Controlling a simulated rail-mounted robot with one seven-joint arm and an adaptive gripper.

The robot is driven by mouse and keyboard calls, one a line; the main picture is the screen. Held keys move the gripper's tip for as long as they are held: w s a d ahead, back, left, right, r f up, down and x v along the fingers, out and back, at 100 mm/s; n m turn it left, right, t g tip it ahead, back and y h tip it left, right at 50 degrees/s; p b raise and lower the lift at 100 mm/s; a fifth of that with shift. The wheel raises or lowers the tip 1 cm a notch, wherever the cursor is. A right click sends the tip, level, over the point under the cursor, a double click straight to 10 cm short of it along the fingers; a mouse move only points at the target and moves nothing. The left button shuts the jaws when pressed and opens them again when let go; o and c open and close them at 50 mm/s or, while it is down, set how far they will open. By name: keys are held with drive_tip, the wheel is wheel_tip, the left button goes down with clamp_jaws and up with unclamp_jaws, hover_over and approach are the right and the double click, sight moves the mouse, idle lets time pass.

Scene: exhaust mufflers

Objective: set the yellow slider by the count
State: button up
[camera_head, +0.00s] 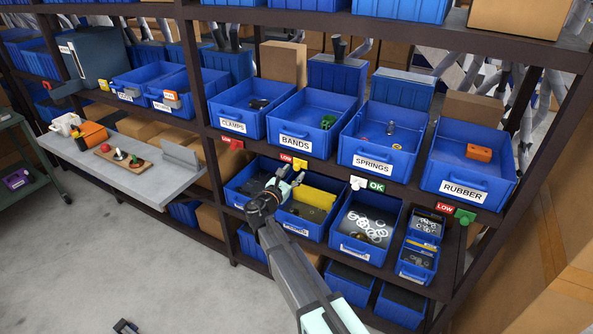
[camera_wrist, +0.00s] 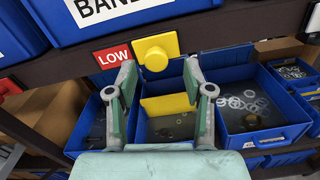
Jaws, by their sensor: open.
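The yellow slider (camera_head: 299,164) is on the shelf edge below the bin labelled BANDS (camera_head: 295,141). In the wrist view the slider (camera_wrist: 157,53) is a yellow plate with a round knob. A red LOW label (camera_wrist: 113,56) shows at its left; whatever lies behind the slider is hidden. My gripper (camera_head: 291,177) is open and empty, just below the slider. In the wrist view its fingers (camera_wrist: 159,76) point toward the shelf edge, one on each side of the knob.
Bins labelled CLAMPS (camera_head: 233,125), SPRINGS (camera_head: 371,163) and RUBBER (camera_head: 463,189) share the shelf. A white slider (camera_head: 358,183) stands beside a green OK label, and a green slider (camera_head: 465,216) beside a red LOW label. Lower bins (camera_head: 340,240) lie close under my gripper.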

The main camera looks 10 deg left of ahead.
drive_tip(key=v, duration=0.8)
drive_tip(key=shift+s, duration=0.25)
drive_tip(key=shift+m, duration=0.3)
drive_tip(key=s+d+f+m+g, duration=0.4)
drive_tip(key=s+d+f+m, duration=0.15)
drive_tip(key=f, duration=0.45)
drive_tip(key=s+d+f+m+g, duration=0.45)
drive_tip(key=s+d+f, duration=0.2)
drive_tip(key=f, duration=0.25)
drive_tip(key=s+d+f+m+g, duration=0.4)
drive_tip(key=s+d+f+m, duration=0.2)
drive_tip(key=f, duration=0.4)
drive_tip(key=s+d+f+m+g+y, duration=0.2)
drive_tip(key=s+d+f+m+g, duration=0.1)
drive_tip(key=s, duration=0.9)
drive_tip(key=s+d+f+m+g+y+b, duration=0.1)
drive_tip(key=s+d+f+m+g+y, duration=0.1)
drive_tip(key=s+d+f+m+g, duration=0.2)
drive_tip(key=s+d+f+m+g+y, duration=0.2)
drive_tip(key=s+f, duration=0.6)
drive_tip(key=s, duration=1.2)
drive_tip(key=d+m+g, duration=0.2)
drive_tip(key=d+m, duration=0.1)
drive_tip(key=d, duration=0.1)
drive_tip(key=shift+s+f+m+y, duration=0.2)
drive_tip(key=shift+s+m+y, duration=0.05)
drive_tip(key=shift+m+y, duration=0.15)
